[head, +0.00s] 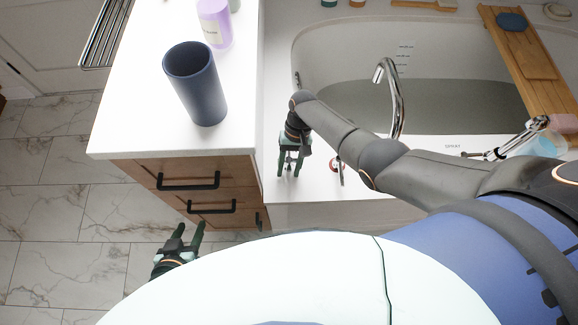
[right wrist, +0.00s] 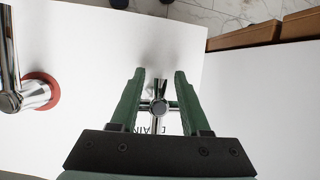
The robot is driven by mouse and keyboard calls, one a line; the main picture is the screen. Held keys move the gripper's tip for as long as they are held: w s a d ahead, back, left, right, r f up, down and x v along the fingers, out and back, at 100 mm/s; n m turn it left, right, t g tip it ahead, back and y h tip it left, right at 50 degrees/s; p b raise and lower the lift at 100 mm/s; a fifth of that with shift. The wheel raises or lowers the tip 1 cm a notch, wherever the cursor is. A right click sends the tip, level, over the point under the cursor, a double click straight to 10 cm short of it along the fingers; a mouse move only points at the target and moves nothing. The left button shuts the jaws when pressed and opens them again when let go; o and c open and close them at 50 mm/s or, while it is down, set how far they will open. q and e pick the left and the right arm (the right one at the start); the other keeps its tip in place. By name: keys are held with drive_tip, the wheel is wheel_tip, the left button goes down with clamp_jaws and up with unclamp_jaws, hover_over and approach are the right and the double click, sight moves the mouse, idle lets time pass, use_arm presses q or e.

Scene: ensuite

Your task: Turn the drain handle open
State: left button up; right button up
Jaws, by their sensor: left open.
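The drain handle is a chrome cross-shaped tap on the white tub deck, seen in the right wrist view (right wrist: 157,106). Part of a printed label ending in "AIN" shows behind it. My right gripper (head: 290,172) points down at the deck, its arm reaching in from the right. In the right wrist view (right wrist: 158,75) its fingers are open, one on each side of the handle. Whether they touch the crossbar ends I cannot tell. My left gripper (head: 190,227) is open and empty, low over the floor in front of the drawers.
A chrome handle with a red ring (head: 337,166) stands right of my right gripper. The curved spout (head: 391,90) rises by the filled tub (head: 330,55). A dark blue cup (head: 195,85) and purple bottle (head: 214,22) stand on the counter. Wooden drawers (head: 150,174) stand below.

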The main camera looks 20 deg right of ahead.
drive_tip(key=shift+w+d+r, duration=0.15)
drive_tip(key=shift+w+r, duration=0.05)
drive_tip(key=shift+r, duration=0.25)
drive_tip(key=p+v, duration=0.3)
drive_tip(key=v, duration=0.8)
drive_tip(key=shift+r+p, duration=0.25)
drive_tip(key=shift+p, duration=0.1)
drive_tip(key=shift+d+f, duration=0.1)
